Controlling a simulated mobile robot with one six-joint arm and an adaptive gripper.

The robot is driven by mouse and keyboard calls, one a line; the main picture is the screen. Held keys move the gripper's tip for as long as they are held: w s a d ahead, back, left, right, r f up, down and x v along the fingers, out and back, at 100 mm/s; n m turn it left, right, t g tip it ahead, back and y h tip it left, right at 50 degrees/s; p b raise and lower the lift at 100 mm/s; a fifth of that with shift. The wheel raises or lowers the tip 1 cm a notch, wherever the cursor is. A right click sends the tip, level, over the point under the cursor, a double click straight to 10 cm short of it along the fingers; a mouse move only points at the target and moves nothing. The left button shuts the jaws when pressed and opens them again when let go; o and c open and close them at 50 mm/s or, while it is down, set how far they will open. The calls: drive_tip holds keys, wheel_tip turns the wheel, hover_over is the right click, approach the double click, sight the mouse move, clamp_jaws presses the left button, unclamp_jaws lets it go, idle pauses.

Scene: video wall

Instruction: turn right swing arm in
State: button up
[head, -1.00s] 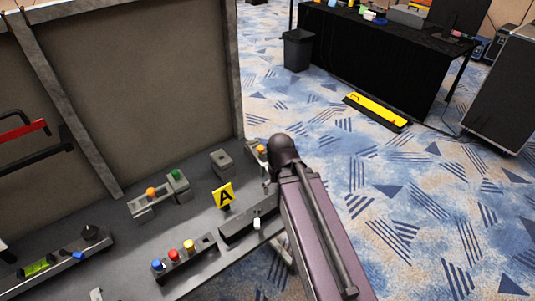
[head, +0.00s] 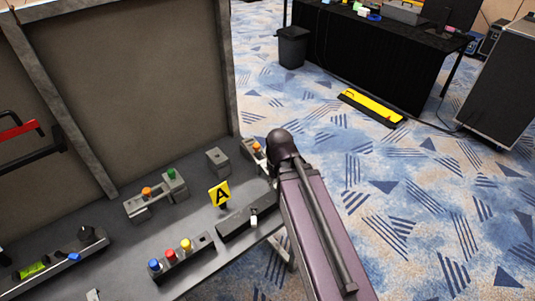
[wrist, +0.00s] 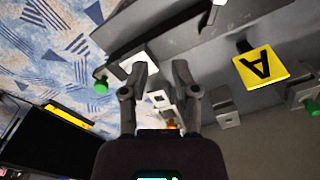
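The right swing arm, a grey fitting with an orange knob (head: 257,148), sits at the right end of the shelf, partly hidden behind my arm in the head view. In the wrist view the orange knob (wrist: 171,126) shows beyond and between my fingers, and a green knob (wrist: 100,86) on a grey block is left of them. My gripper (wrist: 161,68) is open, its two fingers apart with nothing seen held between them. I cannot tell whether a finger touches the fitting. The fingers are hidden in the head view.
A yellow A sign (head: 219,193) stands on the shelf. A matching fitting with an orange knob (head: 147,192) and green knob is left of it. Blue, red and yellow buttons (head: 170,254) are in front. A tall brown panel (head: 130,90) rises behind. Carpet is open at right.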

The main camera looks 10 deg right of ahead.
drive_tip(key=w+d+m, duration=0.1)
drive_tip(key=w+m, duration=0.1)
drive_tip(key=w, duration=0.2)
drive_tip(key=w+d+f+m+y+b, duration=0.1)
drive_tip(key=w+d+m, duration=0.1)
drive_tip(key=w, duration=0.3)
drive_tip(key=w+d+m, duration=0.1)
drive_tip(key=w+m, duration=0.1)
drive_tip(key=w, duration=0.3)
drive_tip(key=shift+w+d+f+m+g+b, duration=0.15)
drive_tip(key=shift+f+m+g+b, duration=0.15)
drive_tip(key=shift+m+b, duration=0.1)
clamp_jaws()
drive_tip(key=w+d+m+y, duration=0.1)
drive_tip(key=w+d+m, duration=0.2)
drive_tip(key=w, duration=0.3)
drive_tip(key=w+d+f+m+b, duration=0.1)
drive_tip(key=w+d+m, duration=0.3)
drive_tip(key=w, duration=0.3)
drive_tip(key=shift+d+m+y, duration=0.2)
drive_tip(key=shift+m+y, duration=0.2)
